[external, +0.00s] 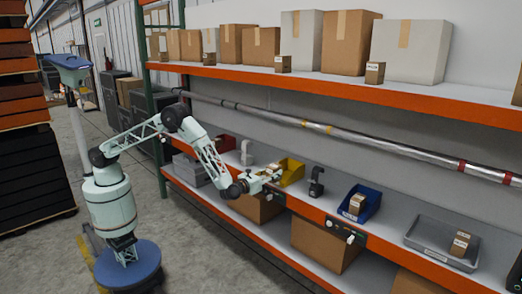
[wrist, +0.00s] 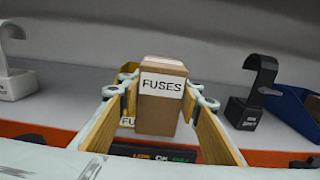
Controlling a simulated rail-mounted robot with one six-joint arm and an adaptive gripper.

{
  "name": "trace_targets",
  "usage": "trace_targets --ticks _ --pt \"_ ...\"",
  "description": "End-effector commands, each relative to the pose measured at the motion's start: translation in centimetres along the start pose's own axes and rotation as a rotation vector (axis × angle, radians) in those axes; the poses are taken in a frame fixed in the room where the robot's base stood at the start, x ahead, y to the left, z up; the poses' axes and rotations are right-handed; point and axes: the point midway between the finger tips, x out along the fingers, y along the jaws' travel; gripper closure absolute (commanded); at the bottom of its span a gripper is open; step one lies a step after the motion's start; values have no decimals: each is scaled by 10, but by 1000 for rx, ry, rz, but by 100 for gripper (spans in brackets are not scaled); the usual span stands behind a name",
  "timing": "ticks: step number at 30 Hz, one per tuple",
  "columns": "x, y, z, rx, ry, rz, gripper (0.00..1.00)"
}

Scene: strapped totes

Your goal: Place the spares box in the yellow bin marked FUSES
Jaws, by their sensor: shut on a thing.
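My gripper (wrist: 160,102) is shut on a small brown cardboard box (wrist: 160,118) with a white label reading FUSES. The box is upright between the two fingers in the wrist view. The yellow bin (external: 291,170) sits on the middle shelf, just beyond my gripper (external: 271,175) in the external view. In the wrist view the yellow bin (wrist: 131,82) is mostly hidden behind the held box; part of its label, starting FU, shows. I cannot tell whether the box is over the bin's rim or short of it.
A white hooked stand (external: 247,153) and red bin (external: 225,143) are left of the yellow bin. A black hooked stand (external: 316,182), blue bin (external: 371,204) and grey tray (external: 423,238) are to its right. A long pipe (external: 334,129) runs above.

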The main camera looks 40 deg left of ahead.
Motion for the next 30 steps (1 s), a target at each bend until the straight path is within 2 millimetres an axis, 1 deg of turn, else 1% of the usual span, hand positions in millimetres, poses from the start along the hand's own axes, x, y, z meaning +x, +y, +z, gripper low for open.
trace_targets --ticks 21,27,30 --pt "111 22 -12 -1 0 3 81" --pt "136 26 -13 0 0 1 81" --pt "143 27 -14 -1 -1 1 81"
